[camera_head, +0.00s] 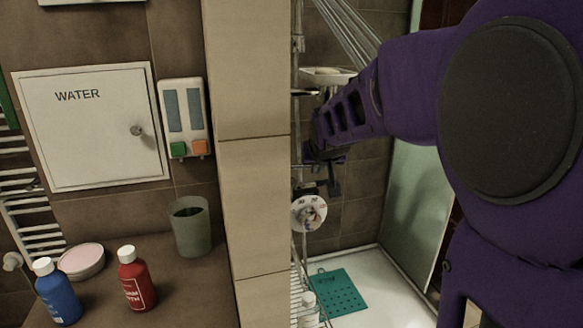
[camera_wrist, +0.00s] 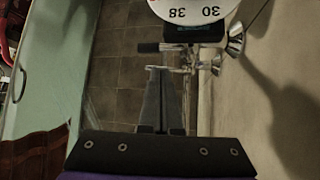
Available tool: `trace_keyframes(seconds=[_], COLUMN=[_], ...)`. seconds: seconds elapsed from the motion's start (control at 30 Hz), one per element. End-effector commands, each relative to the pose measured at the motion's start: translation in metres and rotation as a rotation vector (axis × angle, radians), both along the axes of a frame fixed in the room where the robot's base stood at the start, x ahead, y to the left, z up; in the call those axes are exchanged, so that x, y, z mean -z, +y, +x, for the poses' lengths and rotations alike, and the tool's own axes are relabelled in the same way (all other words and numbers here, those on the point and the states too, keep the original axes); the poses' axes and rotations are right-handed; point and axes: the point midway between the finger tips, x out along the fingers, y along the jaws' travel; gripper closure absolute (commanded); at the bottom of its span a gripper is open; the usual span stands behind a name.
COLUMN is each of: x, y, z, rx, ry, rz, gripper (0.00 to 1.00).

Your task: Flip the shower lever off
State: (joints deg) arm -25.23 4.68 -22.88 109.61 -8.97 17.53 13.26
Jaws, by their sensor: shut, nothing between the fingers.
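The shower's round white dial (camera_head: 309,213) is on the wall fitting in the head view. Its numbers 38 and 30 show upside down at the top of the wrist view (camera_wrist: 195,10). A dark-tipped horizontal bar (camera_wrist: 150,47), perhaps the lever, sticks out to the left below the dial in the wrist view. My gripper (camera_wrist: 157,72) is shut and empty, its fingertips close to this bar. I cannot tell whether they touch. In the head view my gripper (camera_head: 331,187) is just above the dial, and my wrist partly hides the fitting.
Pale streaks like running water (camera_head: 345,25) fall from the top. A tiled pillar (camera_head: 250,150) stands left of the shower. A teal mat (camera_head: 340,291) lies on the shower floor. A glass panel (camera_head: 415,205) stands at the right. Bottles, including a red one (camera_head: 137,282), stand left.

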Motion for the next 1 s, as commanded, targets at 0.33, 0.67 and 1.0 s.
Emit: trace_keyframes(seconds=[0.33,0.67,1.0], x=[0.048,0.056,0.053], y=[-0.004,-0.005,-0.005], z=[0.050,0.097,0.108], rx=[0.004,0.001,0.001], ry=[0.004,0.001,0.002], rz=[0.000,0.000,0.001], gripper=[1.00,1.00,1.00])
